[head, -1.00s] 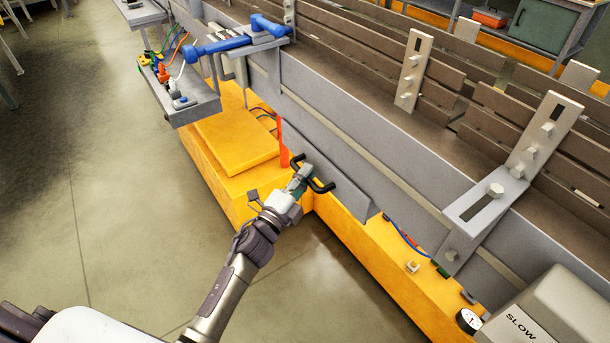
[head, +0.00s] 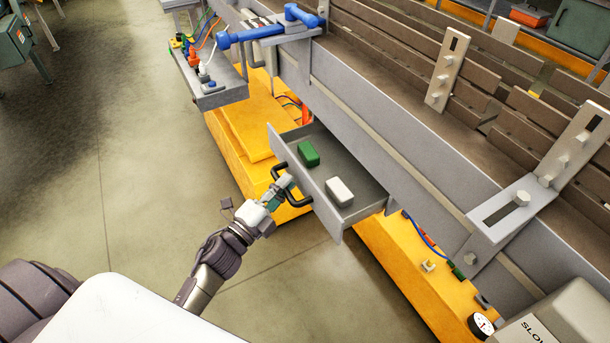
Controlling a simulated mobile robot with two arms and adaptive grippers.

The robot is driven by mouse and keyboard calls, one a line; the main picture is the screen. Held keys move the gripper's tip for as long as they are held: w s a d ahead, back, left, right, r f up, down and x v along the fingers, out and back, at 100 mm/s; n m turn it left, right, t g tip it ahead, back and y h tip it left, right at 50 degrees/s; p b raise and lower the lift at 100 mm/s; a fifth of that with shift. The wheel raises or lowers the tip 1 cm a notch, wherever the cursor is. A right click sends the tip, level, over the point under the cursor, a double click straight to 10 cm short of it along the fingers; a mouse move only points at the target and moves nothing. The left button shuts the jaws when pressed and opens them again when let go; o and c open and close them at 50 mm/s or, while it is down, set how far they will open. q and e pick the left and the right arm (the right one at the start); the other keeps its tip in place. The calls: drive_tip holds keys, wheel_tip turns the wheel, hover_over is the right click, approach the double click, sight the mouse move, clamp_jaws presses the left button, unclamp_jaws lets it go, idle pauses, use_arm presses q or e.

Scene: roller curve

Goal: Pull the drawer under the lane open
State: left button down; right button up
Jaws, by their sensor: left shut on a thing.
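The grey drawer (head: 340,228) under the lane (head: 400,120) stands open, pulled out toward my side. A green block (head: 308,153) and a white block (head: 340,191) lie inside it. A black bar handle (head: 297,199) is on the drawer's front. My left gripper (head: 281,187) is shut on the handle near its middle; the fingers partly hide it. My right gripper is not in view.
A small tray (head: 222,97) with coloured cables and a shelf with a blue tool (head: 250,36) stand beyond the drawer. The yellow base (head: 400,270) runs below the lane. A box marked SLOW (head: 550,320) is at lower right.

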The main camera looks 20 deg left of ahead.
use_arm(q)
drive_tip(key=shift+s+a, duration=0.55)
drive_tip(key=shift+s, duration=0.2)
drive_tip(key=shift+s+a, duration=0.55)
drive_tip(key=shift+s, duration=0.15)
drive_tip(key=c, duration=1.1)
unclamp_jaws()
drive_tip(key=shift+c, duration=0.2)
drive_tip(key=v, duration=1.2)
